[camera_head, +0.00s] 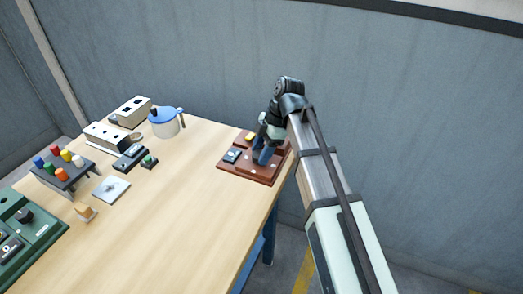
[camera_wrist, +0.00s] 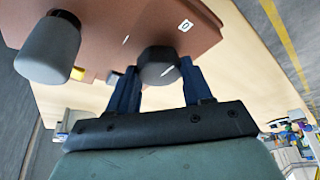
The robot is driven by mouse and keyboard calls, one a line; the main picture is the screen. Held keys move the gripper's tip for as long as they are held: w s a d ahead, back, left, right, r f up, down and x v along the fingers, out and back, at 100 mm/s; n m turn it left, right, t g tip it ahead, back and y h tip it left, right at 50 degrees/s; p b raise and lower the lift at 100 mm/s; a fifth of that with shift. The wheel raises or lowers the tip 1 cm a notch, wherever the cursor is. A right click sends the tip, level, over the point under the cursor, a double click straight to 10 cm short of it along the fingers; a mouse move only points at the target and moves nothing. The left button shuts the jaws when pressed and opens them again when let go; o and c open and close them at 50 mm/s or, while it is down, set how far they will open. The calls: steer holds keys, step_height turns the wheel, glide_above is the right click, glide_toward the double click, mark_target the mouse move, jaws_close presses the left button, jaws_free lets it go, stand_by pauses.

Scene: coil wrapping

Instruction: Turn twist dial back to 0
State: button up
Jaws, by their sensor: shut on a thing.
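The twist dial (camera_wrist: 158,62) is a dark round knob on the red-brown board (camera_wrist: 105,30) in the wrist view. A white line shows on the dial's face. A white label marked 0 (camera_wrist: 185,25) is on the board, up and right of the dial. My gripper (camera_wrist: 158,78) has its two blue fingers on either side of the dial and is shut on it. In the head view my gripper (camera_head: 262,157) reaches down onto the board (camera_head: 262,178) at the table's right side and hides the dial there.
A grey rounded knob (camera_wrist: 48,52) stands on the board left of the dial. A blue-and-white pitcher (camera_head: 165,123), boxes (camera_head: 130,111), a rack of coloured pieces (camera_head: 62,168) and a green panel (camera_head: 35,235) are at the table's left. The middle of the table (camera_head: 180,200) is clear.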

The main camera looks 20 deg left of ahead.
steer(key=o, duration=1)
steer(key=shift+o, duration=0.2)
steer(key=v, duration=1.2)
